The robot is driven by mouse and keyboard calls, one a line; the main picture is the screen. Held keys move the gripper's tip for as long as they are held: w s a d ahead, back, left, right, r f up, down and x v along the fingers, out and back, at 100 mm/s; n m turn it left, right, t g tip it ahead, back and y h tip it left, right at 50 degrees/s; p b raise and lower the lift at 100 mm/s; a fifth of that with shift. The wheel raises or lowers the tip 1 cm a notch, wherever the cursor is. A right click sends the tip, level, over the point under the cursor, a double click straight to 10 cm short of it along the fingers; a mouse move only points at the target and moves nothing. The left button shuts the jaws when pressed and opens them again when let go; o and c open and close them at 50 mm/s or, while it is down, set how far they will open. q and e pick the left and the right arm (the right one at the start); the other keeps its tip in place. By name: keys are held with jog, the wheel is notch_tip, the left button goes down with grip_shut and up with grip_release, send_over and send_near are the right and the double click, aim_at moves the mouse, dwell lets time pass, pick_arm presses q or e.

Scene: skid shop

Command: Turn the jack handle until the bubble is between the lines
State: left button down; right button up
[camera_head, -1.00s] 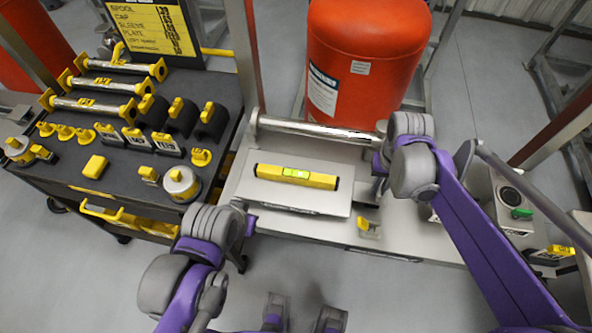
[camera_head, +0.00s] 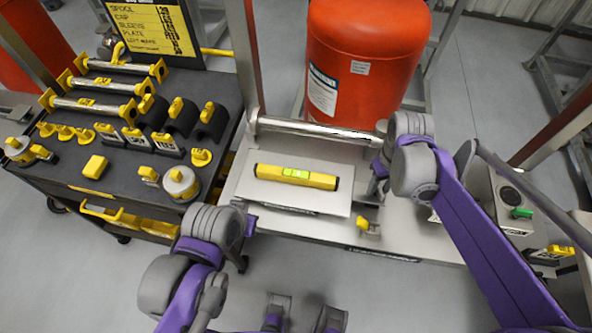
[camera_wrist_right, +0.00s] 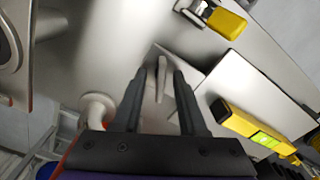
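A yellow spirit level (camera_head: 297,177) with a green vial lies on a grey plate (camera_head: 300,207) on the metal skid. In the right wrist view the level (camera_wrist_right: 262,135) shows too; I cannot read its bubble against the lines. A yellow-gripped metal part (camera_head: 366,226), perhaps the jack handle, stands at the plate's front right; it is in the right wrist view (camera_wrist_right: 226,22). My right gripper (camera_wrist_right: 160,76) is open, a pale bar between its fingers with gaps either side. It is mostly hidden in the head view (camera_head: 379,170). My left gripper is largely hidden behind its arm (camera_head: 250,225).
A red tank (camera_head: 365,60) stands behind the skid. A dark cart (camera_head: 130,180) with yellow and metal parts is on the left. A grey box with a green switch (camera_head: 515,210) is on the right.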

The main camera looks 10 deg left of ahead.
jog(key=shift+r, duration=0.1)
jog(key=shift+r+p, duration=2.2)
jog(key=shift+r, duration=1.25)
pick_arm(q)
jog(key=r, duration=0.1)
jog(key=w+r, duration=0.1)
jog(key=r, duration=0.3)
jog(key=shift+w+r, duration=0.15)
jog(key=shift+w, duration=0.1)
pick_arm(e)
jog(key=shift+m, duration=0.6)
pick_arm(q)
jog(key=shift+r, duration=0.15)
pick_arm(e)
jog(key=m, duration=0.5)
jog(key=shift+r+m, duration=0.35)
jog(key=shift+m, duration=0.05)
jog(key=m, duration=0.4)
jog(key=shift+r+m, duration=0.3)
jog(key=shift+r, duration=0.1)
pick_arm(q)
jog(key=shift+w+r, duration=0.1)
jog(key=shift+r, duration=0.1)
